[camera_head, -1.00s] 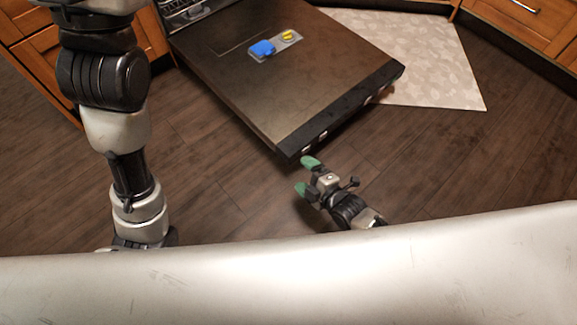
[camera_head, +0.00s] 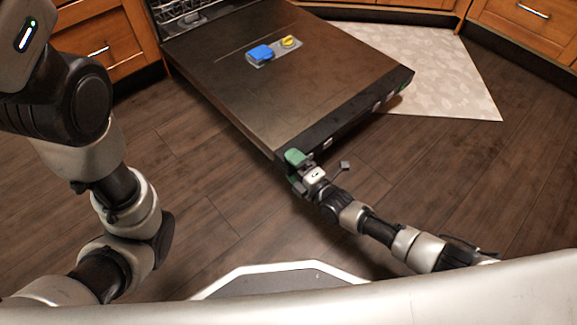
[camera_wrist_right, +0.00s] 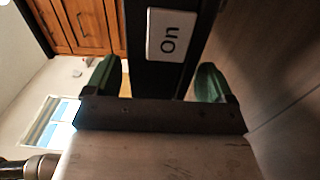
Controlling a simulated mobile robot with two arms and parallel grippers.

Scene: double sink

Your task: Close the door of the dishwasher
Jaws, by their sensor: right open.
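The dishwasher door (camera_head: 300,85) is a dark panel folded down, lying open over the floor in the head view. A dispenser with a blue lid (camera_head: 260,53) and a yellow cap (camera_head: 288,42) is on its inner face. My right gripper (camera_head: 296,171) is at the door's near left corner. In the right wrist view the door's edge, with an "On" label (camera_wrist_right: 171,35), lies between the green fingers of my right gripper (camera_wrist_right: 156,80). They are spread around it; contact is unclear. My left arm shows at left, but its gripper is out of view.
The dishwasher's rack (camera_head: 185,14) shows at the top left. Wooden cabinets (camera_head: 105,38) stand beside it and at the top right. A pale patterned mat (camera_head: 425,75) lies right of the door. The dark wood floor around the door is clear.

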